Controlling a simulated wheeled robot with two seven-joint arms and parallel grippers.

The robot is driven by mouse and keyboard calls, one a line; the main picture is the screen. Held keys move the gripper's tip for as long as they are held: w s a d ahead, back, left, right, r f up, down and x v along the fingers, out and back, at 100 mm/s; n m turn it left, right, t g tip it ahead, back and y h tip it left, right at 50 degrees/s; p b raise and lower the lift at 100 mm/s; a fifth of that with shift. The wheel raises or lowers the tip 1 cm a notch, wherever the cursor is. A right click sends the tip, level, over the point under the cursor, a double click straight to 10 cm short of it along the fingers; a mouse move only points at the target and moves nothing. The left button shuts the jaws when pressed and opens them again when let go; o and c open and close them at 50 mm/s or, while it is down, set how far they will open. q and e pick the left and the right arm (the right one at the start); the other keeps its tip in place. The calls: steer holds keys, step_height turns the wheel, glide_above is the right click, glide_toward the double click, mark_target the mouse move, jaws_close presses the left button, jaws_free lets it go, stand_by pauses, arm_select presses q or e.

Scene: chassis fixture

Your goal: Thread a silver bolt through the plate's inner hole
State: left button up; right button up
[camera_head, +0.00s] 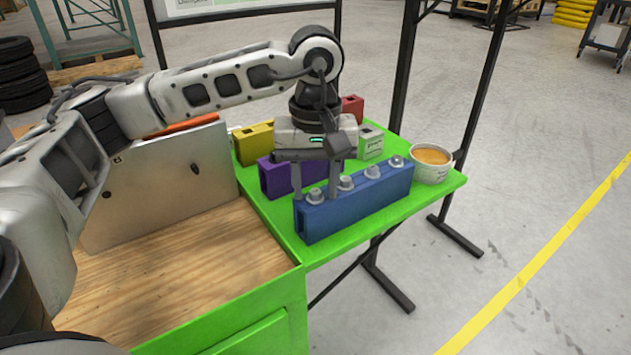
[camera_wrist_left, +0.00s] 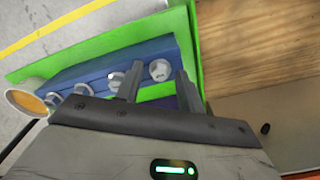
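Silver bolts stand in a row in the blue block (camera_head: 358,208), including the nearest bolt (camera_head: 315,196) at its left end. My left gripper (camera_head: 316,190) points down over that end, open, with one finger on each side of the nearest bolt. In the left wrist view this bolt (camera_wrist_left: 160,70) shows between the spread fingers (camera_wrist_left: 160,90); contact cannot be told. The grey metal plate (camera_head: 165,185) stands upright on the wooden surface, with a small dark hole (camera_head: 195,169) near its right side. My left arm hides part of the plate. My right gripper is not in view.
A white tub (camera_head: 431,163) sits at the green table's (camera_head: 262,217) right end. The wooden surface (camera_head: 190,265) before the plate is clear.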

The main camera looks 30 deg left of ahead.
mark_target(316, 191)
arm_select(q)
jaws_close()
steer(key=shift+r, duration=0.15)
steer(key=shift+r+p, duration=2.4)
steer(key=shift+r, duration=1)
steer(key=shift+f, duration=0.1)
